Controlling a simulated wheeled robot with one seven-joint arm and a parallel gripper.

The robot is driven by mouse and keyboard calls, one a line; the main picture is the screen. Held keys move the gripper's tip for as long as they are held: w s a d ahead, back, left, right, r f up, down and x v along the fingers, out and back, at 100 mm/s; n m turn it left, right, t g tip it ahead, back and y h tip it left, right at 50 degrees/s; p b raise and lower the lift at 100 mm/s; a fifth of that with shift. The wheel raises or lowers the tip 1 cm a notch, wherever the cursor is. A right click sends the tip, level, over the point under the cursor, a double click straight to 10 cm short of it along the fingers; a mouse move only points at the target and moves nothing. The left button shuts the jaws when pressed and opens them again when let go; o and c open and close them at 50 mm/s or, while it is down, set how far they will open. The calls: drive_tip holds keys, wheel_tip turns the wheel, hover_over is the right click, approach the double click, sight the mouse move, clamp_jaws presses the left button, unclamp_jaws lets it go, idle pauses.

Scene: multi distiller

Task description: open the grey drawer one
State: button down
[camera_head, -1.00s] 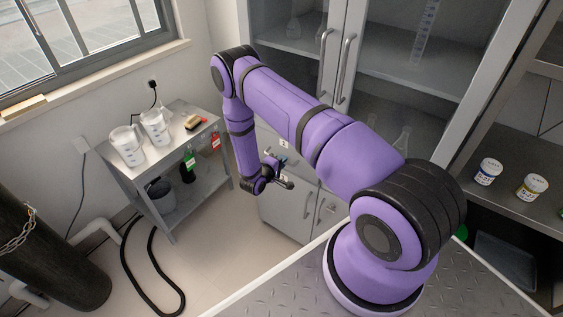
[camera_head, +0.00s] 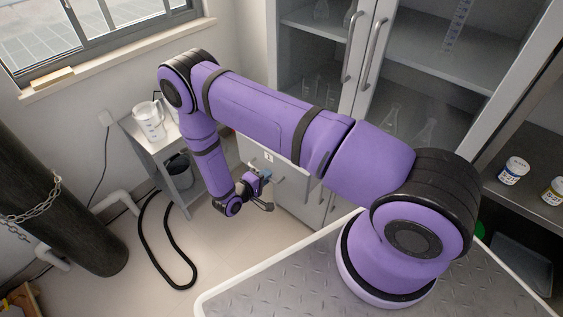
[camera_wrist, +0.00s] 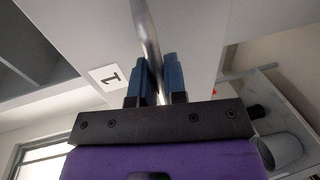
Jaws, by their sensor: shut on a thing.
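The grey drawer one is a pale grey front (camera_wrist: 195,30) with a white label marked 1 (camera_wrist: 109,77) in the wrist view. Its bar handle (camera_wrist: 146,30) runs between the two blue fingers of my gripper (camera_wrist: 160,82), which is shut on it. In the head view my gripper (camera_head: 262,182) is at the front of the low cabinet, just below the small white label (camera_head: 269,157). My purple arm hides part of the drawer there. I cannot tell from these views how far the drawer is out.
A tall glass-doored cabinet (camera_head: 405,75) with upright handles stands above. A metal side table (camera_head: 150,140) with a beaker stands left, partly behind my arm. A black hose (camera_head: 150,240) and a chained dark cylinder (camera_head: 75,205) are farther left. Floor below my gripper is clear.

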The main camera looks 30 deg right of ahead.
drive_tip(key=f+v, duration=0.1)
drive_tip(key=v, duration=0.7)
drive_tip(key=shift+a+f, duration=0.35)
drive_tip(key=shift+a, duration=0.15)
drive_tip(key=shift+s, duration=0.1)
drive_tip(key=c, duration=1.2)
unclamp_jaws()
drive_tip(key=v, duration=1)
drive_tip(key=shift+s+a, duration=0.1)
drive_tip(key=shift+a, duration=0.25)
drive_tip(key=shift+r, duration=0.15)
